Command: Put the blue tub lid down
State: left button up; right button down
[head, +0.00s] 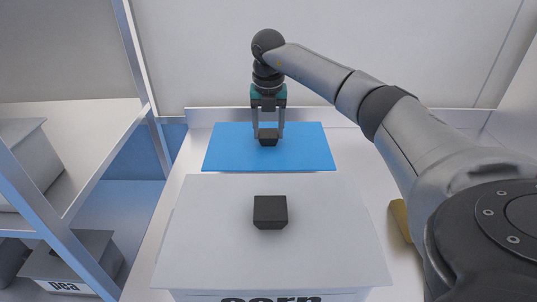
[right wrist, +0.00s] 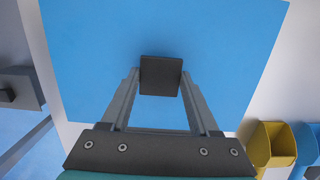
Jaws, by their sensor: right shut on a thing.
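The blue tub lid (head: 305,155) is a flat blue rectangle with a dark block-shaped knob (head: 268,138). It lies level over the white surface, behind the corn tub. My right gripper (head: 268,130) points straight down and is shut on the knob. In the right wrist view the knob (right wrist: 160,75) sits between the two fingertips, and the lid (right wrist: 85,60) fills most of the picture. I cannot tell whether the lid's underside touches the surface. My left gripper is not in view.
A pale tub marked "corn" (head: 200,245), with a dark knob (head: 270,212), stands in front. A shelf rack (head: 135,70) with a "pea" tub (head: 75,262) is at left. A yellow bin (right wrist: 272,145) and a blue bin (right wrist: 305,145) stand beside the lid.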

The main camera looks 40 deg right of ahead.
aim_at(269, 151)
notch_tip(269, 151, down, 3)
jog(key=shift+r, duration=0.15)
jog(key=shift+f+b, duration=0.45)
jog(key=shift+f, duration=1.55)
jog(key=shift+f, duration=0.15)
jog(key=shift+c, duration=0.6)
grip_release()
jog(key=r, duration=0.4)
jog(key=r+p, duration=0.1)
jog(key=r, duration=0.3)
jog(key=s+a+r+p, duration=0.1)
jog(key=r, duration=0.3)
jog(key=shift+r, duration=0.15)
